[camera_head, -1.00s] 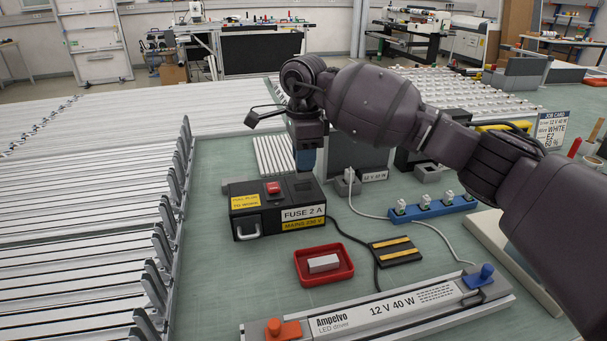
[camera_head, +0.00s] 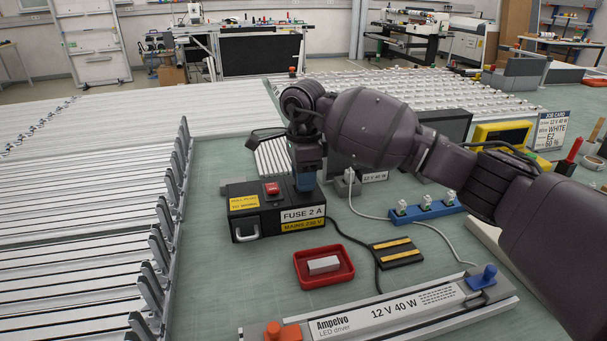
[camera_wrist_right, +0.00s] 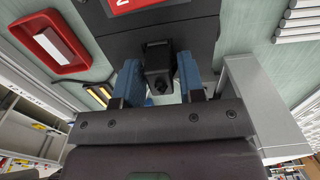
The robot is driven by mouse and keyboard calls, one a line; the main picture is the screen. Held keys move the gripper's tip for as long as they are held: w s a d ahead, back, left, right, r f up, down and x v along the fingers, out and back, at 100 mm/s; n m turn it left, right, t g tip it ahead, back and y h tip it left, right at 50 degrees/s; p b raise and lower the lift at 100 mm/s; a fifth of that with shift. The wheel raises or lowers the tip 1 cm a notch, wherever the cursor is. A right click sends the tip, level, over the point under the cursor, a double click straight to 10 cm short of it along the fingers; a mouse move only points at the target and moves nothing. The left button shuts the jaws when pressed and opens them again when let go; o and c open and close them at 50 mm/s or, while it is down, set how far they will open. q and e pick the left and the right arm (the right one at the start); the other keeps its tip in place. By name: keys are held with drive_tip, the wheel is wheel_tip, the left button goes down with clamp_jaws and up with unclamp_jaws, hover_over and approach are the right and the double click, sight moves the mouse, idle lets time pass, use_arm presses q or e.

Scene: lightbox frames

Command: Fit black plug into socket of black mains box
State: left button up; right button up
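The black mains box (camera_head: 262,232) stands on the green mat left of centre in the head view, with a red switch (camera_head: 272,189) and yellow and white labels. My right gripper (camera_head: 305,188) points down at the right part of its top. The fingers hide the socket, so I cannot tell how deep the plug sits. My left gripper is not in view.
A red tray (camera_head: 345,276) with a pale block, a black pad with yellow stripes (camera_head: 396,252) and its black cable lie near the box. An LED driver (camera_head: 385,318) lies in front. A blue connector strip (camera_head: 428,209) is right; slotted racks (camera_head: 80,240) fill the left.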

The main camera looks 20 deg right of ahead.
drive_tip(key=shift+o, duration=0.7)
wheel_tip(320, 180, up, 12)
drive_tip(key=p, duration=0.1)
drive_tip(key=shift+r+p, duration=0.25)
drive_tip(key=shift+p, duration=0.1)
